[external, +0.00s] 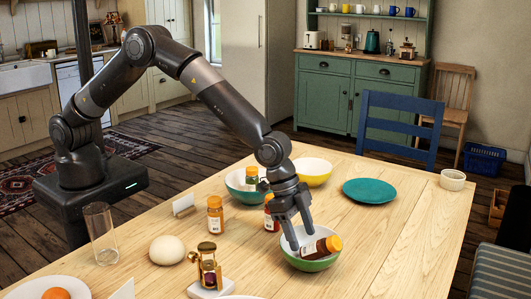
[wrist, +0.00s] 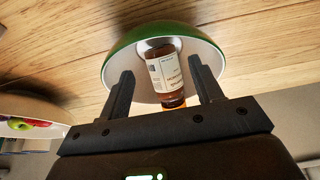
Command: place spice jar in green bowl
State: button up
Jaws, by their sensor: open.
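A spice jar (external: 320,248) with brown glass, a white label and an orange cap lies tilted in the green bowl (external: 312,266) near the table's front right. In the wrist view the jar (wrist: 165,75) rests inside the white interior of the green bowl (wrist: 118,50). My gripper (external: 301,238) is open, pointing down at the bowl from above. In the wrist view its fingers (wrist: 160,67) stand apart on either side of the jar, with visible gaps. The wrist view does not clearly show whether the fingers touch the bowl.
Two orange-capped jars (external: 215,215) stand left of my gripper, one partly hidden. Behind are a teal-green bowl (external: 236,184) holding a jar, a yellow bowl (external: 314,173) and a teal plate (external: 370,191).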

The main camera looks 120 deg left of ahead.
jog(key=s+d+r, duration=0.3)
jog(key=s+r, duration=0.4)
jog(key=r, duration=0.4)
jog(key=s+d+r, duration=0.2)
jog(key=s+r, duration=0.6)
jog(key=r, duration=0.4)
jog(key=s+d+r, duration=0.4)
jog(key=s+r, duration=0.2)
jog(key=s, duration=0.6)
jog(key=s+d, duration=0.2)
jog(key=s, duration=0.9)
jog(key=s+d+f+t, duration=0.1)
jog(key=s+d, duration=0.1)
jog(key=s, duration=1)
jog(key=shift+f, duration=0.3)
